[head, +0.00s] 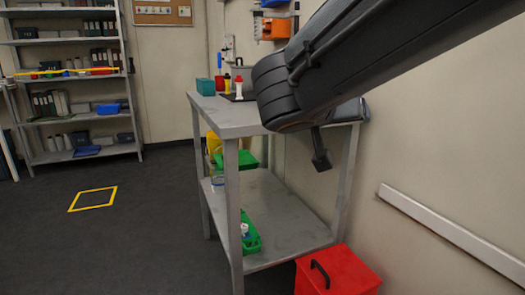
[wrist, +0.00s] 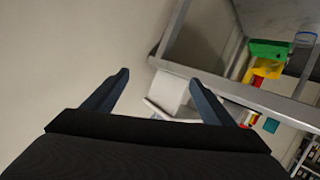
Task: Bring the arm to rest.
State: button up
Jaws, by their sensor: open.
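My arm reaches in from the upper right of the head view, in front of the grey workbench (head: 225,125). One dark finger of my gripper (head: 320,160) shows below the arm there, in front of the bench's right end; the rest is hidden behind the arm. In the wrist view both fingers of my gripper (wrist: 159,77) stand wide apart. Nothing is held between them. A white object (wrist: 172,92) shows in the background between the fingers, and I cannot tell what it is.
A red box (head: 338,272) with a black handle stands by the bench's right front leg. A green bin (head: 248,232) sits on the lower shelf. Bottles and a teal box (head: 205,86) stand on the bench top. Open floor (head: 110,240) lies to the left.

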jog(key=s+a+f+n+g+y, duration=0.1)
jog(key=s+a+f+n+g, duration=0.2)
jog(key=f, duration=0.8)
jog(key=s+a+f+n+g+y, duration=0.35)
jog(key=s+a+f+g, duration=0.2)
jog(key=s+f, duration=0.4)
jog(key=s+a+f+n+g+y, duration=0.35)
jog(key=s+a+f, duration=0.35)
jog(key=s+f, duration=0.3)
jog(key=d+r+m+p, duration=0.3)
jog(key=d+r+p, duration=0.6)
jog(key=r+p, duration=0.3)
jog(key=s+d+r+m+p, duration=0.1)
jog(key=d+r+m+p, duration=0.2)
jog(key=d+r+p, duration=0.7)
notch_tip(320, 180, up, 4)
jog(key=p, duration=0.5)
jog(key=shift+d+f+m+h, duration=0.2)
jog(key=shift+m+h, duration=0.1)
jog(key=shift+m, duration=0.1)
